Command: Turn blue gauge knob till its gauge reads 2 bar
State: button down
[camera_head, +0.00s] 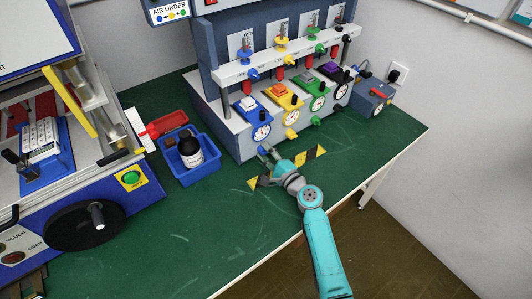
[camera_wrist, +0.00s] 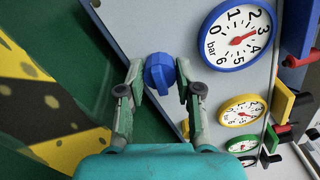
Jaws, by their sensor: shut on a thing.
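The blue gauge knob (camera_wrist: 159,74) sits on the light front panel, low beside the blue-rimmed gauge (camera_wrist: 237,36). My gripper (camera_wrist: 161,88) has one finger on each side of the knob and is shut on it. In the head view my gripper (camera_head: 267,151) is at the lower front of the station, just below the blue gauge (camera_head: 261,132). There the fingers largely hide the knob.
Yellow (camera_wrist: 243,110) and green gauges stand farther along the panel, with their knobs. A yellow-black hazard strip (camera_head: 304,160) lies on the green table below my gripper. A blue bin (camera_head: 200,176) with a dark bottle stands to the left. The front right of the table is clear.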

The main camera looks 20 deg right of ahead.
jog(key=shift+n, duration=2.1)
jog(key=c, duration=0.8)
grip_release()
jog(key=shift+o, duration=0.2)
jog(key=v, duration=1.2)
jog(key=shift+s, duration=0.1)
